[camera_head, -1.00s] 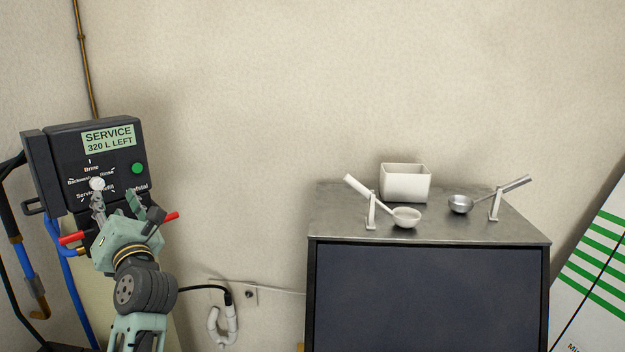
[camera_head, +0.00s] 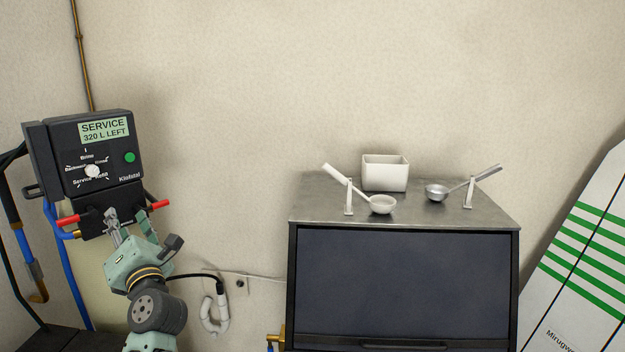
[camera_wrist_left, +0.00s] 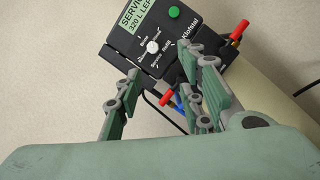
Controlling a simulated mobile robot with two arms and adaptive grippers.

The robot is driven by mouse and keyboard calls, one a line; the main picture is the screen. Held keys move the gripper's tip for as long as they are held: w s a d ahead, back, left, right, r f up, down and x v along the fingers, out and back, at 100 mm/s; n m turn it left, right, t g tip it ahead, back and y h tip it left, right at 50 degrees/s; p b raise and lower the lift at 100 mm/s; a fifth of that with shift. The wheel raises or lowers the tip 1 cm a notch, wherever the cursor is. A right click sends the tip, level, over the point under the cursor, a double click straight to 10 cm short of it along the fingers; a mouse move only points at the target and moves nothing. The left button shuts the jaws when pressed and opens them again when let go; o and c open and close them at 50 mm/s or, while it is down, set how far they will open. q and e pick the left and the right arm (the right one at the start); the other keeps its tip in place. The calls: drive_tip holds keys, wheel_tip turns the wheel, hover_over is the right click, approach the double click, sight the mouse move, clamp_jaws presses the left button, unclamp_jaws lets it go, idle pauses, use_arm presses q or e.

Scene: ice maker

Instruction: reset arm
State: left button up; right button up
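My left gripper (camera_head: 126,228) is in front of the lower part of a black control unit (camera_head: 112,150) at the left of the head view. Its fingers are apart with nothing between them. In the left wrist view the open fingers (camera_wrist_left: 160,98) point toward the unit, clear of its white dial (camera_wrist_left: 152,47). The dial (camera_head: 92,171) sits below a green display (camera_head: 103,130) reading "SERVICE 320 L LEFT", beside a green button (camera_head: 129,157). My right gripper is not in view.
Red handles (camera_head: 158,205) and blue hoses (camera_head: 66,262) are close to the left gripper. To the right stands a dark machine (camera_head: 400,285) with a metal top holding a white bin (camera_head: 385,174), a white scoop (camera_head: 381,204) and a metal scoop (camera_head: 437,193).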

use_arm(q)
drive_tip(key=d+f+m+t+h+b, duration=0.15)
drive_tip(key=d+f+m+h, duration=0.45)
drive_tip(key=f, duration=1)
drive_tip(key=d+f+m+t+h+b, duration=0.1)
drive_tip(key=d+f+m+b, duration=0.15)
drive_tip(key=f+m, duration=1)
drive_tip(key=s+d+f+m+g+h+b, duration=0.1)
drive_tip(key=s+d+f+m+h, duration=0.15)
drive_tip(key=f, duration=0.75)
drive_tip(key=s+d+f+m+g+h+b, duration=0.15)
drive_tip(key=s+f, duration=0.25)
drive_tip(key=f, duration=0.6)
drive_tip(key=s+d+f+m+g+h+b, duration=0.1)
drive_tip(key=s+d+f+m+g+h, duration=0.15)
drive_tip(key=f, duration=0.85)
drive_tip(key=s+d+f+m+g+b, duration=0.3)
drive_tip(key=s+f+m+g, duration=0.3)
drive_tip(key=s+f, duration=1.6)
drive_tip(key=s+a+f+m+g+b, duration=0.1)
drive_tip(key=s+f, duration=0.5)
drive_tip(key=s, duration=0.8)
drive_tip(key=s+f+m+g+b, duration=0.1)
drive_tip(key=s+f+m+g, duration=0.3)
drive_tip(key=s, duration=1.1)
wheel_tip(320, 180, down, 2)
drive_tip(key=shift+a+g, duration=0.35)
drive_tip(key=shift+g, duration=0.4)
